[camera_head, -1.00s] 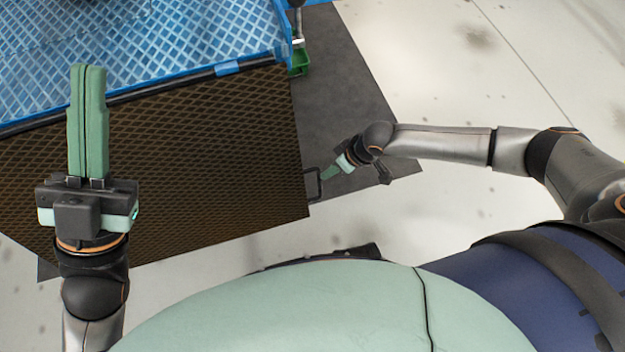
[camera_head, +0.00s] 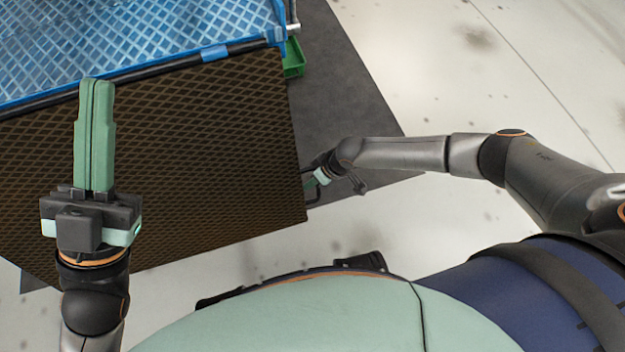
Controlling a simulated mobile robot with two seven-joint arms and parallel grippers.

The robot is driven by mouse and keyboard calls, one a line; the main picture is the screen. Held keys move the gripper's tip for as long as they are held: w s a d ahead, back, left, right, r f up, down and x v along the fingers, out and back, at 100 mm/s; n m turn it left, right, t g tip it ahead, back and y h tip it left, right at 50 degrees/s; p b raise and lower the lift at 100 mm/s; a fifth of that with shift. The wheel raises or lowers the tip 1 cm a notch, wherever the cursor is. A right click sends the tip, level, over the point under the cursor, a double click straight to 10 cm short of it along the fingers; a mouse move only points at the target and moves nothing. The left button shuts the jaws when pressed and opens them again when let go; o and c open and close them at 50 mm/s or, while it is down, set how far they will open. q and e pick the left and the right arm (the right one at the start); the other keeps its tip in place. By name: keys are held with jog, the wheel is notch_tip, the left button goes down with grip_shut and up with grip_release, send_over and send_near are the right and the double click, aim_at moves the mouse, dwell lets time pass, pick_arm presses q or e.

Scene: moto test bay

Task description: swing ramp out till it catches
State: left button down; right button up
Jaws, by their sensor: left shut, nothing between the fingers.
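The ramp is a dark brown panel with a diamond tread (camera_head: 220,140), hinged along the edge of a blue platform (camera_head: 140,35). A dark handle loop (camera_head: 309,193) shows at the ramp's right edge. My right gripper (camera_head: 313,182) is at that handle, coming in from the right; its fingers are small and partly hidden, so I cannot tell whether they close on the loop. My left gripper (camera_head: 97,82) is above the ramp's left part in the picture, fingers pointing up and pressed together, with nothing between them.
A dark grey mat (camera_head: 345,95) lies on the pale floor (camera_head: 450,240) beside the platform. A green box (camera_head: 293,58) and a metal post sit at the platform's right corner. The floor to the right is clear.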

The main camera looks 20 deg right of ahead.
grip_shut()
jog(key=shift+d, duration=0.1)
dwell(1.2)
